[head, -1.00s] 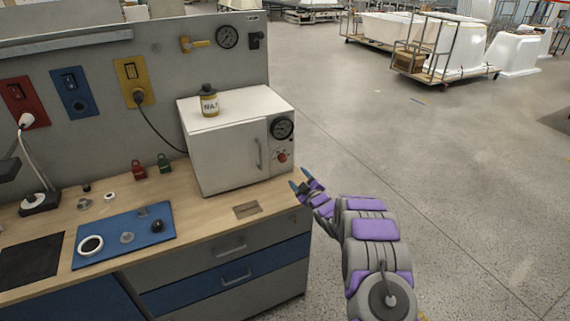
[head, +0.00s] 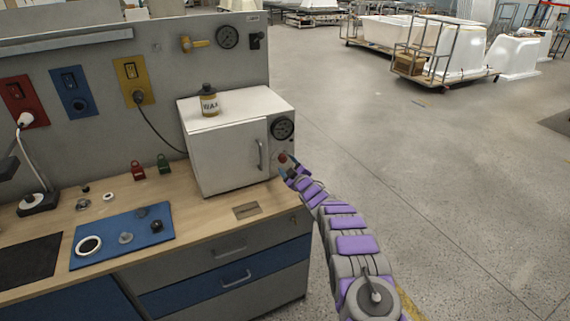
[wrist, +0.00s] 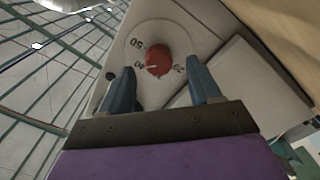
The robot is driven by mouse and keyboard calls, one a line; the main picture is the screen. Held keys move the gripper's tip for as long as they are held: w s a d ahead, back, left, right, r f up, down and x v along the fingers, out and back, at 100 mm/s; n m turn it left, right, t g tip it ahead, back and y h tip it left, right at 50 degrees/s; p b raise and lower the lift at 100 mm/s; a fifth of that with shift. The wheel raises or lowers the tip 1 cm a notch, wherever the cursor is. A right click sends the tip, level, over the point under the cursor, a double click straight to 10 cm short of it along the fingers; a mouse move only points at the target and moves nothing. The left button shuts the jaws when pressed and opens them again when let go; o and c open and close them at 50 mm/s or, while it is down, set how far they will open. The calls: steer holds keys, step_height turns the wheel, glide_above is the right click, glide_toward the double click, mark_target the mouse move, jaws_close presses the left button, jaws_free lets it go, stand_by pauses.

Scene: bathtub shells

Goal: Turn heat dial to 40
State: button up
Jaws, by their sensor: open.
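The heat dial is a small red knob (wrist: 158,61) on the front panel of a white oven (head: 223,150). In the wrist view it sits on a pale round plate with number marks, among them 50 and 40. A light line on the knob points to the left, near the 40 mark. My gripper (wrist: 162,88) is open, with one blue-grey finger on each side below the knob. I cannot tell whether either finger touches it. In the head view my gripper (head: 285,172) is at the oven's lower right front and the knob (head: 283,158) shows just above it.
A round gauge (head: 283,128) sits above the dial, with a door handle (head: 260,155) to its left. A labelled bottle (head: 209,102) stands on the oven. A blue mat (head: 105,250) with small parts lies on the bench.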

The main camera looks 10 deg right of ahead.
mark_target(284, 161)
steer(key=shift+b+x, duration=0.3)
steer(key=shift+x, duration=0.6)
steer(key=shift+w+a+f, duration=0.1)
steer(key=shift+w, duration=0.5)
steer(key=shift+c, duration=0.3)
steer(key=c, duration=1)
steer(key=shift+n, duration=1.6)
